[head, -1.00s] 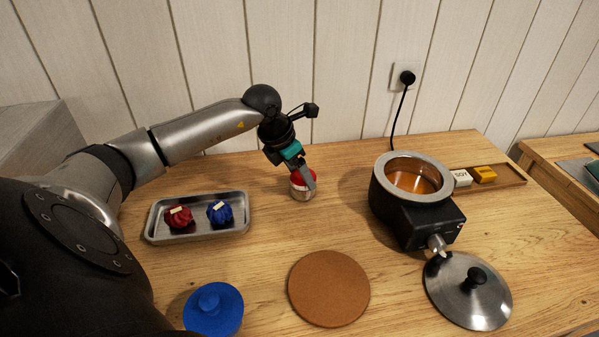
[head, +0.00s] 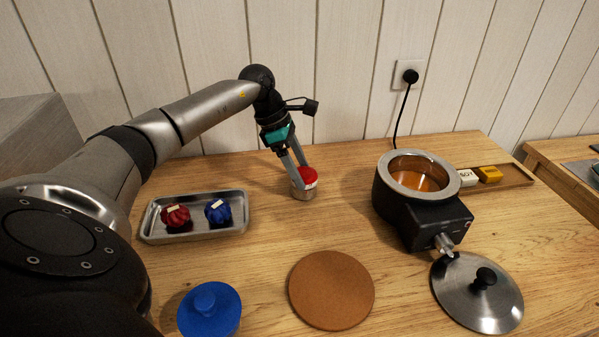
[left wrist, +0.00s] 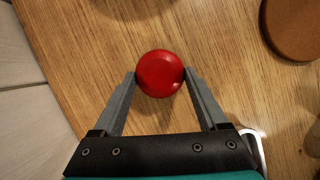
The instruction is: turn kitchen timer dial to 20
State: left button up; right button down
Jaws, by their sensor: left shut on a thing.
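The kitchen timer (head: 302,193) is a small round piece with a pale metallic base and a red dial on top. It stands on the wooden table, behind the cork disc. My left gripper (head: 302,180) comes down on it from above and behind, with its fingers at the dial's sides. In the left wrist view the round red dial (left wrist: 160,73) sits between the two fingertips (left wrist: 159,76), which press on it from both sides. The dial's numbers cannot be read. My right gripper is not in view.
A metal tray (head: 150,228) with a red and a blue bundle stands at left. A blue lidded piece (head: 209,312) and a cork disc (head: 331,290) lie in front. A warmer pot (head: 420,200), steel lid (head: 477,293) and wooden tray (head: 518,174) with blocks stand at right.

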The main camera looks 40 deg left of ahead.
pick_arm(q)
jog(key=m, duration=0.1)
jog(key=m+g+b, duration=0.1)
jog(key=m, duration=0.2)
jog(key=shift+w+m+g+h, duration=0.3)
jog(key=shift+g+h, duration=0.1)
jog(key=m+g+b, duration=0.1)
jog(key=m, duration=0.1)
jog(key=m+g+b, duration=0.1)
jog(key=m, duration=0.2)
jog(key=shift+w+f+m+b, duration=0.1)
jog(key=shift+w+m+b, duration=0.1)
jog(key=shift+m+b, duration=0.15)
jog(key=shift+w+m+g+b, duration=0.1)
jog(key=shift+m+g+b, duration=0.35)
jog(key=shift+m, duration=0.3)
jog(key=shift+m+y, duration=0.3)
jog(key=shift+d+m+g+b, duration=0.1)
jog(key=shift+m+g+b, duration=0.35)
jog(key=shift+m, duration=0.65)
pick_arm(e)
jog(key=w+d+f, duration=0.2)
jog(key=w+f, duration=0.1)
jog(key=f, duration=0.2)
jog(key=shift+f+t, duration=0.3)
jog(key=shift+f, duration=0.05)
pick_arm(q)
jog(key=shift+y, duration=0.3)
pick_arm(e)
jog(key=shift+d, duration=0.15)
